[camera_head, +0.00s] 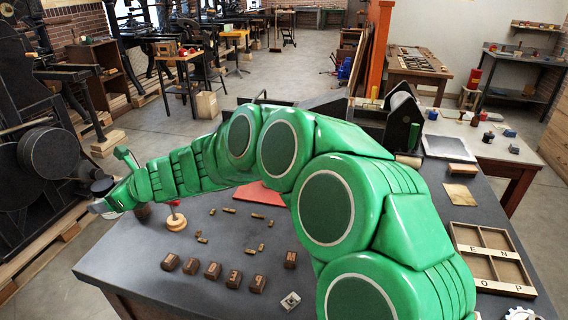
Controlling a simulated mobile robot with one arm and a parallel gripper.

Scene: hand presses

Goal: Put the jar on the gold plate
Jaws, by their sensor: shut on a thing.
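My green arm reaches across the table to the far left. My gripper (101,205) is at its end, beyond the table's left edge, shut on a small dark round thing that looks like the jar (102,186). Its details are too small to tell, and the arm's end partly hides it. The gold plate (460,195) is a flat square lying bare on the right side of the table, behind the divided wooden tray. My gripper is far to the left of the plate, with the arm's big links between them.
The dark table (130,262) holds letter blocks (213,270), small brass pieces (250,252), and a stamp with a round wooden base (176,222). A wooden tray (462,228) stands at right, a silver plate (447,148) behind the gold one. A black press (45,150) stands left.

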